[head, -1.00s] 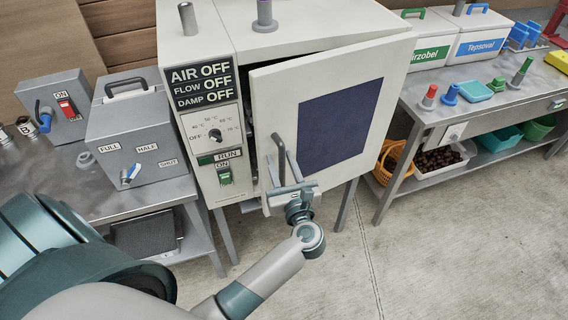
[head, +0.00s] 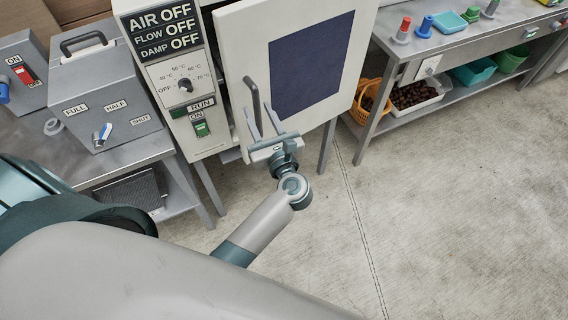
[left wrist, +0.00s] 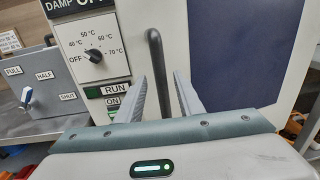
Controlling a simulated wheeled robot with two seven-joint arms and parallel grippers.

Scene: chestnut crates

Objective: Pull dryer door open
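The dryer door (head: 236,45) is a white panel with a dark blue window (head: 312,62). My left gripper (head: 266,122) is at the handle. In the left wrist view its two fingers (left wrist: 162,92) are apart, one on each side of the bar, with a visible gap on the right side. My right gripper is not in view.
The dryer's control panel (head: 180,80) with dial and RUN switch is left of the door. A grey box with a lever (head: 110,105) stands on the left table. A metal bench (head: 440,50) stands right. The floor (head: 430,200) in front is clear.

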